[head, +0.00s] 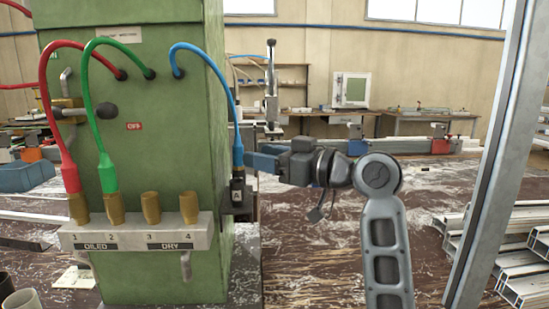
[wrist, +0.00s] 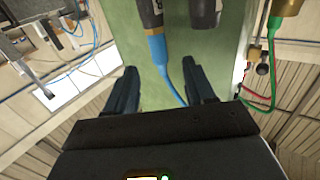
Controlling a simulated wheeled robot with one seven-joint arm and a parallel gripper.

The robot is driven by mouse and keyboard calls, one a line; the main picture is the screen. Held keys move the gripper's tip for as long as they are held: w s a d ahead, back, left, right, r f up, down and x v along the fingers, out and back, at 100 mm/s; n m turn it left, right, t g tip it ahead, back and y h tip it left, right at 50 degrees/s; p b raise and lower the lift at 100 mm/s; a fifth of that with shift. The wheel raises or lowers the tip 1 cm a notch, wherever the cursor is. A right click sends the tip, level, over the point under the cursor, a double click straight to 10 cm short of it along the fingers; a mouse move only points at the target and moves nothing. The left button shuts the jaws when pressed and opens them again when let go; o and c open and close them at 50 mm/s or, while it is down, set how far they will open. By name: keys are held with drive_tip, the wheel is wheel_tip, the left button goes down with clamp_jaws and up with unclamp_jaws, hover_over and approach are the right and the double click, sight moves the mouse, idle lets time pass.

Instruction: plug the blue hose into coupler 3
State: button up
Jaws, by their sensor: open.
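The blue hose (head: 206,60) arches out of the green cabinet down to a blue sleeve and black plug (head: 237,188). The plug stands upright in a dark holder (head: 240,211) on the cabinet's right side. Coupler 3 (head: 151,208) is a brass fitting on the grey block, empty on top. My gripper (head: 251,160) is beside the hose's blue sleeve, fingers pointing left at it. In the wrist view, my gripper (wrist: 160,65) is open, its fingers on either side of the blue hose (wrist: 158,48). Whether they touch it cannot be told.
The red hose (head: 68,165) sits in coupler 1 and the green hose (head: 108,175) in coupler 2. Coupler 4 (head: 189,208) is empty. The green cabinet (head: 180,130) stands close to my gripper. A metal post (head: 490,150) and stacked profiles (head: 520,260) are at right.

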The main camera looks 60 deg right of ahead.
sight(237, 147)
drive_tip(key=shift+w+a+p, duration=0.1)
drive_tip(key=shift+w+p, duration=0.25)
drive_tip(key=shift+w, duration=2.3)
clamp_jaws()
drive_tip(key=shift+r+p, duration=1.7)
drive_tip(key=shift+r, duration=0.4)
idle(0.4)
idle(0.6)
